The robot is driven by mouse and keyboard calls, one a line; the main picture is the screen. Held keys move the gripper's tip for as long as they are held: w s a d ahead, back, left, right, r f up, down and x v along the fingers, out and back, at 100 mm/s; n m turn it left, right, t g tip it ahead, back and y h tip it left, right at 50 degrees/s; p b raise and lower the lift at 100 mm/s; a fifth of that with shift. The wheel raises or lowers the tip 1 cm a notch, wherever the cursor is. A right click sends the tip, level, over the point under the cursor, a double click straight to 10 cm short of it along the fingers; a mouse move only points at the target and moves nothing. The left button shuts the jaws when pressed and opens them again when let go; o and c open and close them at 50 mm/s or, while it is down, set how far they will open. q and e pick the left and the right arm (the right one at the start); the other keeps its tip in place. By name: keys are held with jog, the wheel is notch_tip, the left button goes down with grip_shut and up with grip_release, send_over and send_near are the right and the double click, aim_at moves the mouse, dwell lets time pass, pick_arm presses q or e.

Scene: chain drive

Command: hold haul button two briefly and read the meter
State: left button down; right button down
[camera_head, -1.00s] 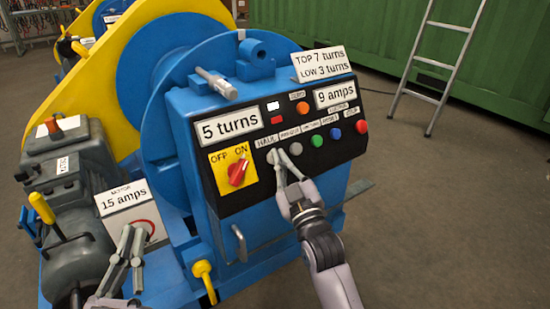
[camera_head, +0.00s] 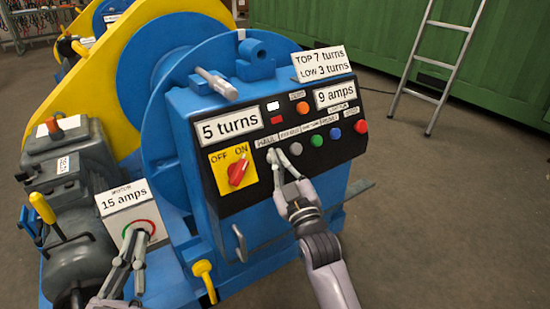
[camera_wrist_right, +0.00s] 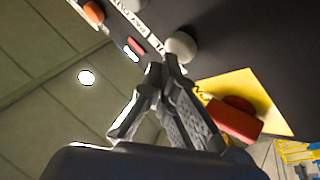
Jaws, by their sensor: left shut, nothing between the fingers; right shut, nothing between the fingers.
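The blue winch's black panel (camera_head: 262,193) carries a pale button (camera_head: 272,156) under the HAUL label (camera_head: 266,142), with a grey button (camera_head: 296,149) to its right. My right gripper (camera_head: 275,156) is shut and empty, its tips at the pale button; contact cannot be told. In the right wrist view the shut tips (camera_wrist_right: 163,68) are just below a pale round button (camera_wrist_right: 181,46). A white motor box (camera_head: 125,208) reads "15 amps" above a green and red ring. My left gripper (camera_head: 137,235) is shut and empty in front of that ring, partly covering it.
A ladder (camera_head: 440,62) leans behind; the floor at right is clear.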

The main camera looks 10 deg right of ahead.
pick_arm(q)
jog(key=shift+d+r, duration=0.1)
jog(key=shift+r, duration=0.4)
pick_arm(e)
jog(key=shift+w+a+f, duration=0.15)
jog(key=shift+w+f, duration=0.05)
jog(key=shift+w, duration=0.15)
pick_arm(q)
jog(key=shift+f, duration=0.25)
dwell(0.5)
jog(key=shift+r, duration=0.15)
dwell(0.8)
dwell(0.8)
dwell(0.7)
notch_tip(320, 180, down, 8)
jog(key=a+g+y+p, duration=0.1)
jog(key=g, duration=0.3)
jog(key=shift+w+p, duration=0.4)
pick_arm(e)
jog(key=shift+s+d+r, duration=0.15)
jog(key=shift+s+r, duration=0.05)
jog(key=shift+s, duration=0.2)
jog(key=shift+s+d+r, duration=0.15)
jog(key=shift+s+r, duration=0.05)
jog(key=shift+s, duration=0.2)
